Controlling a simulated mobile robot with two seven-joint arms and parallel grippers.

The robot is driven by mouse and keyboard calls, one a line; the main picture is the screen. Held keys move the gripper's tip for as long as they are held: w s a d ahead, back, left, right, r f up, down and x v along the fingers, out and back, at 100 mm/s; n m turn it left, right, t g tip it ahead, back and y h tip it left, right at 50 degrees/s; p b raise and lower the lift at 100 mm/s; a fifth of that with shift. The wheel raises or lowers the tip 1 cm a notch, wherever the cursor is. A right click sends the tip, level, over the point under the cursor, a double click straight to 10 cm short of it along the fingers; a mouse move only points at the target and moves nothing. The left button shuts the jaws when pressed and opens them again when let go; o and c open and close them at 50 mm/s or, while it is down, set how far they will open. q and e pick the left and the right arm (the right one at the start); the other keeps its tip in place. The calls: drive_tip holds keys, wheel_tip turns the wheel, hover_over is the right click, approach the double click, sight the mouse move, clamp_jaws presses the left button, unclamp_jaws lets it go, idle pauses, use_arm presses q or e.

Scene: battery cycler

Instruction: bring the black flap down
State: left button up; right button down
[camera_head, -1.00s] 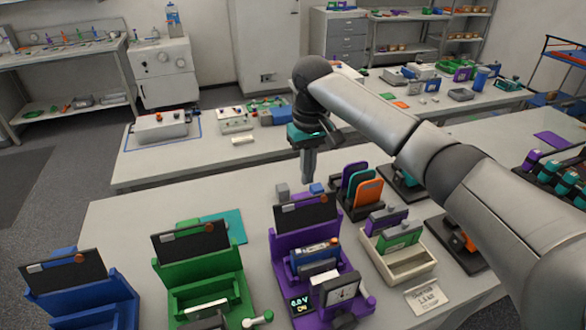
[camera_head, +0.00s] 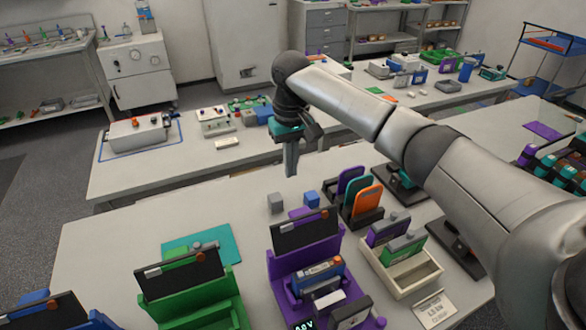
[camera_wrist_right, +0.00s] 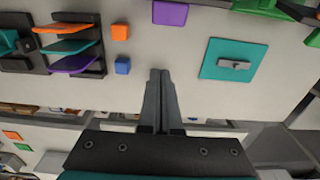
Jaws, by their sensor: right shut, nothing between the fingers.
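Three cyclers stand along the front of the table, each with a black flap standing up at its back. The flap on the purple cycler (camera_head: 306,231) is raised and tilted back, with a blue cell (camera_head: 318,274) in front of it. The flap on the green cycler (camera_head: 180,273) and the flap on the blue cycler (camera_head: 45,316) are also up. My right gripper (camera_head: 290,172) is shut and empty, pointing down behind the purple cycler's flap and apart from it. Its closed fingers show in the right wrist view (camera_wrist_right: 160,78). My left gripper is not in view.
A teal mat (camera_head: 226,247) lies behind the green cycler.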

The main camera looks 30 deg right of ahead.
sight(303, 227)
wheel_tip(303, 227, down, 8)
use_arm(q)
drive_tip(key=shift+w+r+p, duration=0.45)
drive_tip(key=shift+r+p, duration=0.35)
use_arm(e)
drive_tip(key=shift+s+a+r, duration=0.1)
drive_tip(key=shift+s+r, duration=0.2)
drive_tip(key=shift+s, duration=0.3)
drive_tip(key=shift+s+d+r, duration=0.1)
drive_tip(key=shift+s+r, duration=0.2)
drive_tip(key=shift+s, duration=0.35)
drive_tip(key=shift+s+a+r, duration=0.1)
drive_tip(key=shift+s+r, duration=0.2)
drive_tip(key=shift+s, duration=0.3)
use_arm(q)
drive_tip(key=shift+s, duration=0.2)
use_arm(e)
drive_tip(key=shift+w, duration=0.1)
